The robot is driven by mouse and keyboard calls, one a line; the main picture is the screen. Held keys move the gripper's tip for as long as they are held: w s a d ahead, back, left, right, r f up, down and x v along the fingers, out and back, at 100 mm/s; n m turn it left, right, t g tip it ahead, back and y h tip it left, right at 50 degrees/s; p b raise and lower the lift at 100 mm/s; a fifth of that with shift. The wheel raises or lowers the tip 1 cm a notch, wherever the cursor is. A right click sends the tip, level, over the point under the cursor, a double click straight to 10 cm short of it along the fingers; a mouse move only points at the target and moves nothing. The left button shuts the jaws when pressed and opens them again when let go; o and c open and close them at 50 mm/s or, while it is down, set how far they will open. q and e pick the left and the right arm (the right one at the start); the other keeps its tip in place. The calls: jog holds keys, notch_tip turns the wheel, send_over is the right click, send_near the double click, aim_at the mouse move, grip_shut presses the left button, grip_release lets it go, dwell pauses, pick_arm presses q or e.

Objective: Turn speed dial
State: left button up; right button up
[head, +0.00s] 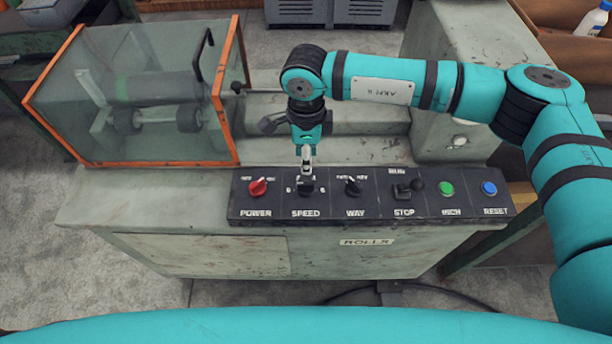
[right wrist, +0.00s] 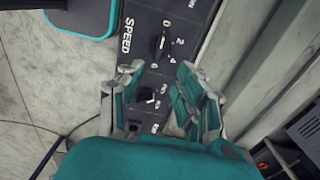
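The speed dial (head: 307,187) is a small black knob above the SPEED label on the dark control panel (head: 330,213). It also shows in the right wrist view (right wrist: 160,43), with numbers around it. My right gripper (head: 307,166) points down right over this dial and partly covers its marks. In the right wrist view, my right gripper (right wrist: 162,70) is open, with its fingertips apart and nothing between them. The dial lies just above the fingertips in that picture; contact cannot be told. My left gripper is not in view.
The red POWER knob (head: 257,187) is left of the dial; the black WAY knob (head: 353,186) is right of it. The STOP lever (head: 408,189), green button (head: 446,189) and blue RESET button (head: 489,188) follow. An orange-framed clear guard (head: 150,140) stands at the left.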

aim_at(306, 183)
notch_tip(306, 183, down, 10)
jog(key=shift+r+p, duration=0.1)
jog(key=shift+p, duration=0.85)
jog(key=shift+c, duration=0.2)
grip_shut()
